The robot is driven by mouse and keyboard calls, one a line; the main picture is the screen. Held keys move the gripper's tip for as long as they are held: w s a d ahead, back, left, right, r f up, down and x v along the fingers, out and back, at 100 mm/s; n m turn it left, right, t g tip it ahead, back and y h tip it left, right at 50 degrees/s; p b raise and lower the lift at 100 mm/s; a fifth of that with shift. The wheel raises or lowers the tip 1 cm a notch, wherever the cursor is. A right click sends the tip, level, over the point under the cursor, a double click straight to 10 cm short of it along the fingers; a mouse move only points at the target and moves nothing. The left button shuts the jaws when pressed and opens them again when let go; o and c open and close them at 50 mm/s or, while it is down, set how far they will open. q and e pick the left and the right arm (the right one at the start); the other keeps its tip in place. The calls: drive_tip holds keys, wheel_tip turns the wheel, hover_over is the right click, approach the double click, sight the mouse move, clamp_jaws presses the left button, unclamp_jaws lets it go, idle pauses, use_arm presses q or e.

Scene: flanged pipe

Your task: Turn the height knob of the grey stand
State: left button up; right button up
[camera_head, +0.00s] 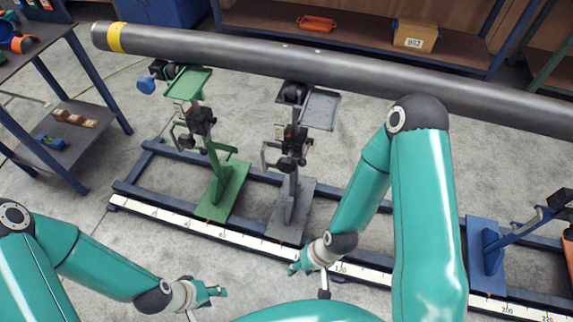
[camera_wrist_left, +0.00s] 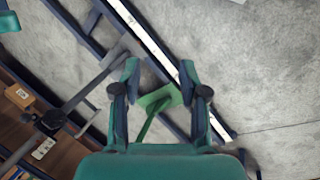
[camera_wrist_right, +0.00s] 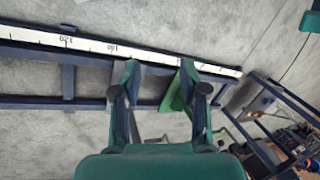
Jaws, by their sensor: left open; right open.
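The grey stand (camera_head: 290,190) stands upright on the blue rail frame in the middle of the head view, under the pipe (camera_head: 250,46). Dark clamp parts (camera_head: 294,142) sit on its post; I cannot tell which is the height knob. My right gripper (camera_head: 296,266) is open and empty, in front of the grey stand's base and apart from it. My left gripper (camera_head: 220,291) is open and empty, lower left, in front of the rail. Both wrist views show spread fingers, in the left wrist view (camera_wrist_left: 160,75) and the right wrist view (camera_wrist_right: 158,70), touching nothing.
A green stand (camera_head: 225,180) is just left of the grey one. A blue stand (camera_head: 487,255) is on the right. A white scale strip (camera_head: 190,232) runs along the rail's front. A shelf rack (camera_head: 75,125) is at left. Bare floor (camera_head: 150,255) lies in front.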

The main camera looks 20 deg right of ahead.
use_arm(q)
drive_tip(key=shift+o, duration=0.4)
drive_tip(key=shift+f, duration=0.2)
use_arm(e)
drive_tip(key=shift+o, duration=0.4)
drive_tip(key=shift+w+d+f, duration=0.1)
drive_tip(key=shift+f, duration=0.15)
drive_tip(key=m+t+y+b, duration=0.9)
drive_tip(key=m+y+b, duration=0.2)
drive_tip(key=m+b, duration=1.4)
approach(286, 164)
drive_tip(key=s+d+f+n+b, duration=0.2)
drive_tip(key=d+f, duration=0.1)
drive_tip(key=d, duration=0.2)
drive_tip(key=b+x, duration=0.1)
drive_tip(key=x, duration=0.9)
drive_tip(key=b+x, duration=0.1)
drive_tip(key=x, duration=0.4)
drive_tip(key=shift+w+a+r+b, duration=0.15)
drive_tip(key=shift+w+r+b, duration=0.15)
drive_tip(key=shift+w, duration=0.15)
use_arm(q)
wheel_tip(286, 164, down, 29)
drive_tip(key=shift+f, duration=0.15)
drive_tip(key=shift+w, duration=0.1)
